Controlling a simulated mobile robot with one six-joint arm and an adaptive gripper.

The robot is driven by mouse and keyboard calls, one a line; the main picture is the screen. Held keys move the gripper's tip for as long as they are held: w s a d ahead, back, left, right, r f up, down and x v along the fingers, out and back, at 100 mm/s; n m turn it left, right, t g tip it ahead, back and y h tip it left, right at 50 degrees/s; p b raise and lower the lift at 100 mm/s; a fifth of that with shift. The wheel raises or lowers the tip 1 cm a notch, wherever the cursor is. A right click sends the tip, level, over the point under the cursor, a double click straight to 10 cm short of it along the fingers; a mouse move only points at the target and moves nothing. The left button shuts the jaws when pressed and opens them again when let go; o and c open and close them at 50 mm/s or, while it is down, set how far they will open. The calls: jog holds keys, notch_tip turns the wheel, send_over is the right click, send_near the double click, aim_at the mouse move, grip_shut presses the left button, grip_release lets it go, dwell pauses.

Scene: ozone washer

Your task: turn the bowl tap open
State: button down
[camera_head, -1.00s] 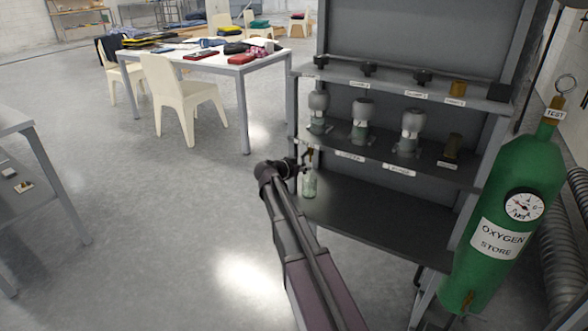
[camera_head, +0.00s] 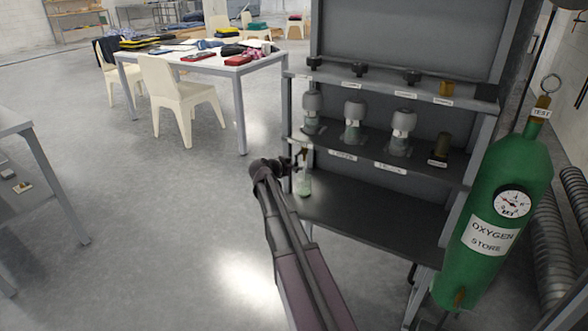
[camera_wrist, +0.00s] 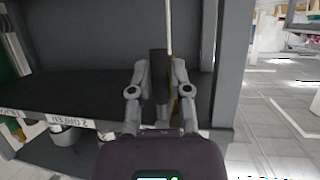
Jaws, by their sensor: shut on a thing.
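My gripper (camera_head: 297,165) is at the left front corner of a grey shelf rack (camera_head: 380,222). It is shut. I cannot tell which is the bowl tap.
A green oxygen cylinder (camera_head: 510,170) with a gauge stands right of the rack, near ribbed hoses (camera_head: 550,240). A white table (camera_head: 225,70) and a chair (camera_head: 180,95) stand behind left. A grey bench (camera_head: 20,125) is far left. The floor between is clear.

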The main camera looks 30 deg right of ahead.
jog(key=c, duration=0.6)
grip_release()
jog(key=shift+o, duration=0.2)
jog(key=shift+d, duration=0.1)
jog(key=s+a+f+n+g+y, duration=0.2)
jog(key=s+a+f+n+y, duration=0.25)
jog(key=s+a, duration=0.55)
jog(key=s+a+f+n+g+y, duration=0.1)
jog(key=s+a+f+n+y, duration=0.3)
jog(key=s+a, duration=0.5)
jog(key=s+a+f+n+g+y, duration=0.2)
jog(key=s+a+n+y, duration=0.35)
jog(key=a, duration=0.75)
notch_tip(320, 180, up, 48)
jog(key=s+h+p, duration=0.1)
jog(key=p, duration=4.8)
jog(key=shift+s+d, duration=0.15)
jog(key=shift+d, duration=0.1)
notch_tip(320, 180, down, 5)
jog(key=b, duration=0.5)
